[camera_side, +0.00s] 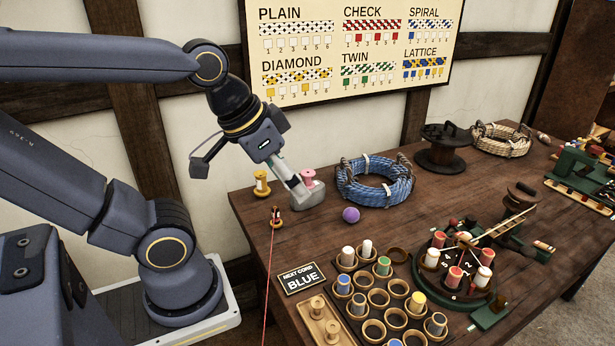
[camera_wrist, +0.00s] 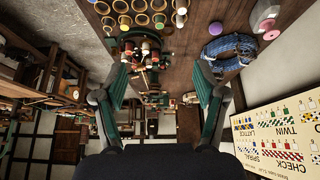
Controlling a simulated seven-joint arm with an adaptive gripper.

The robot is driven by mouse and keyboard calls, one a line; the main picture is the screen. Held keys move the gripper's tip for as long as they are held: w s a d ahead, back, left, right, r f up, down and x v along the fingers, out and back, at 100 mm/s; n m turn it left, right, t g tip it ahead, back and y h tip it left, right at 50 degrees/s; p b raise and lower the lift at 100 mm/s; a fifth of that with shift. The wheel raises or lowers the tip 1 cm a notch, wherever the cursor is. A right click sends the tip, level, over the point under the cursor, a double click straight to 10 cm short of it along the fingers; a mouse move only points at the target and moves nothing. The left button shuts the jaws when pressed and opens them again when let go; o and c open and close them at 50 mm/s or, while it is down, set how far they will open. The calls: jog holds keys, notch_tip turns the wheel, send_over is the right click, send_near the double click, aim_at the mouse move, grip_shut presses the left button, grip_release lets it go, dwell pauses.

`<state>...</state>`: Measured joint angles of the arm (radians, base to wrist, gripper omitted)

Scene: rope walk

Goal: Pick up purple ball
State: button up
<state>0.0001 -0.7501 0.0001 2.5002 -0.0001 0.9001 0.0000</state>
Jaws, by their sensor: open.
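The purple ball (camera_side: 351,214) rests on the dark wooden table in the side view, just in front of the blue rope coil. In the wrist view a small purplish round shape (camera_wrist: 168,29) near the top seems to be the ball. My gripper (camera_side: 308,193) is above the table's back left part, to the left of the ball and apart from it. In the wrist view my gripper (camera_wrist: 161,84) has its two green-padded fingers spread wide, with nothing held between them.
The blue rope coil (camera_side: 375,182) lies right behind the ball. A spool rack (camera_side: 377,297) and a round braiding stand (camera_side: 458,270) are nearer the front.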

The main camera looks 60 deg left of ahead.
jog(key=shift+o, duration=0.3)
jog(key=shift+o, duration=0.8)
